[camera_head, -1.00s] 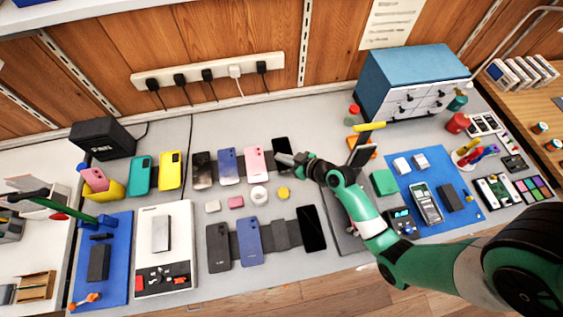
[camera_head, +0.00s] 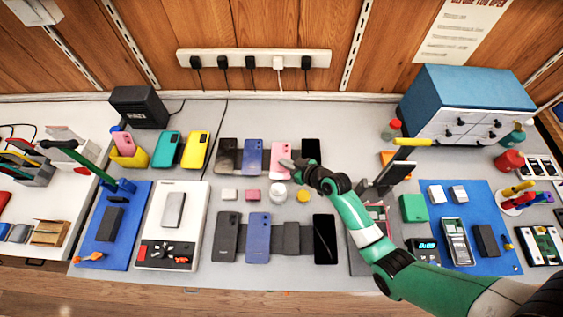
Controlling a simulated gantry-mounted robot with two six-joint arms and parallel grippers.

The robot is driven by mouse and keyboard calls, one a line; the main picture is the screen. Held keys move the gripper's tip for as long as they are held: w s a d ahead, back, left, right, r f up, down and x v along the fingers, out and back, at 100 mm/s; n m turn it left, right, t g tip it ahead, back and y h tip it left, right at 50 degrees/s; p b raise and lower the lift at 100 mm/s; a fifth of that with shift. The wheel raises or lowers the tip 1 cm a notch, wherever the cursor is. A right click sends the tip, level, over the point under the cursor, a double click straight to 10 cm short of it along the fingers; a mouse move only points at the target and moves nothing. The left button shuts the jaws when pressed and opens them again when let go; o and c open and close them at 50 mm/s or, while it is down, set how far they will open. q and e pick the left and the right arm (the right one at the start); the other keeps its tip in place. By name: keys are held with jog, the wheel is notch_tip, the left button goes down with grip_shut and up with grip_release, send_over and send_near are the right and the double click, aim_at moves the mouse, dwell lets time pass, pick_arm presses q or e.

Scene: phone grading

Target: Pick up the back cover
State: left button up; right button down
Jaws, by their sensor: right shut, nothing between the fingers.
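My right gripper (camera_head: 287,163) is shut and empty. It hovers at the lower right of a pink phone-shaped piece (camera_head: 281,150) in the back row, partly in front of it. To the right lies a black one (camera_head: 311,148), partly hidden by my wrist. To the left are a blue one (camera_head: 253,155) and a dark one (camera_head: 228,152). The front row has a grey piece (camera_head: 227,240), a blue piece (camera_head: 258,238) and a black phone (camera_head: 325,238). I cannot tell which piece is the back cover. My left gripper is not in view.
Small pucks, including a white round one (camera_head: 277,191), lie between the rows. A yellow case (camera_head: 195,149) and a teal case (camera_head: 167,149) stand at left. A dark panel (camera_head: 391,178) stands near my right forearm. A blue drawer cabinet (camera_head: 470,95) stands at back right.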

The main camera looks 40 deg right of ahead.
jog(key=shift+b+x, duration=0.45)
jog(key=shift+x, duration=0.75)
jog(key=shift+f, duration=0.15)
jog(key=shift+f+b, duration=0.1)
jog(key=shift+b, duration=0.2)
jog(key=shift+s, duration=0.1)
jog(key=shift+s+p, duration=0.45)
jog(key=shift+p, duration=0.05)
jog(key=shift+s, duration=0.3)
jog(key=shift+f, duration=0.15)
jog(key=shift+s+r+p, duration=0.1)
jog(key=shift+r+p, duration=0.7)
jog(key=shift+r, duration=0.1)
